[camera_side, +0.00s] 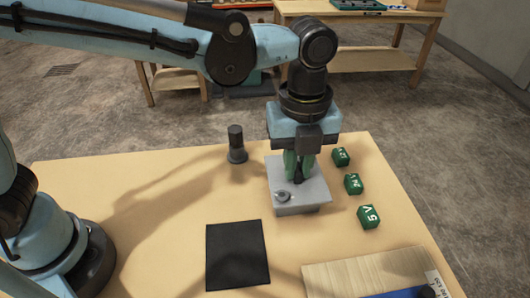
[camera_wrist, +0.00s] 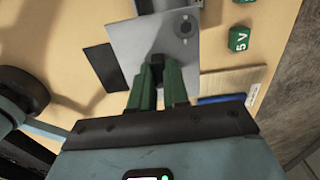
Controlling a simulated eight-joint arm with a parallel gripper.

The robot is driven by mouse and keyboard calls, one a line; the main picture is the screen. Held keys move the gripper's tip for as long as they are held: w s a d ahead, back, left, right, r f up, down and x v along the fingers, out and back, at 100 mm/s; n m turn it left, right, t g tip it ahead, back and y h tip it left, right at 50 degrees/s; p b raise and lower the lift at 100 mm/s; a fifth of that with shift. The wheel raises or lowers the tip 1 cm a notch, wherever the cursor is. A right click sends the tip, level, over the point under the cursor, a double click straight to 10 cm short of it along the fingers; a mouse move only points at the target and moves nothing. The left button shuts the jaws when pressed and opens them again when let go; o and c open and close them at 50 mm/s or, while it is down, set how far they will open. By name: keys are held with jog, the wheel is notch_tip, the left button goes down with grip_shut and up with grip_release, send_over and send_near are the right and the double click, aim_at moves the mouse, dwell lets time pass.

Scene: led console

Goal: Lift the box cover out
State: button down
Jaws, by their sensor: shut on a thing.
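The box is a light grey metal case on the wooden table, and its flat grey cover (camera_side: 308,192) faces up in the side view. The cover also shows in the wrist view (camera_wrist: 128,43), with a round dark fitting near one corner. My gripper (camera_side: 299,178) points straight down over the cover, with green fingers. In the wrist view my gripper (camera_wrist: 158,68) is shut on a small dark knob (camera_wrist: 157,60) on the cover. The fingers hide most of the knob. I cannot tell whether the cover is raised from the box.
Several green cubes (camera_side: 353,184) with white lettering stand right of the box. A dark cylinder (camera_side: 236,144) stands behind it to the left. A black mat (camera_side: 237,254) lies in front. A wooden board (camera_side: 365,275) and a blue item (camera_side: 395,293) are at the front right.

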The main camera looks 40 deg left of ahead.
jog(key=s+r, duration=0.1)
jog(key=s+d, duration=0.1)
jog(key=s+d+r, duration=0.1)
jog(key=shift+s+r, duration=0.3)
jog(key=shift+s, duration=0.1)
jog(key=shift+s+d+r, duration=0.3)
jog(key=shift+s+r, duration=0.1)
jog(key=shift+r, duration=0.05)
jog(key=shift+s+r, duration=0.1)
jog(key=shift+r, duration=1.8)
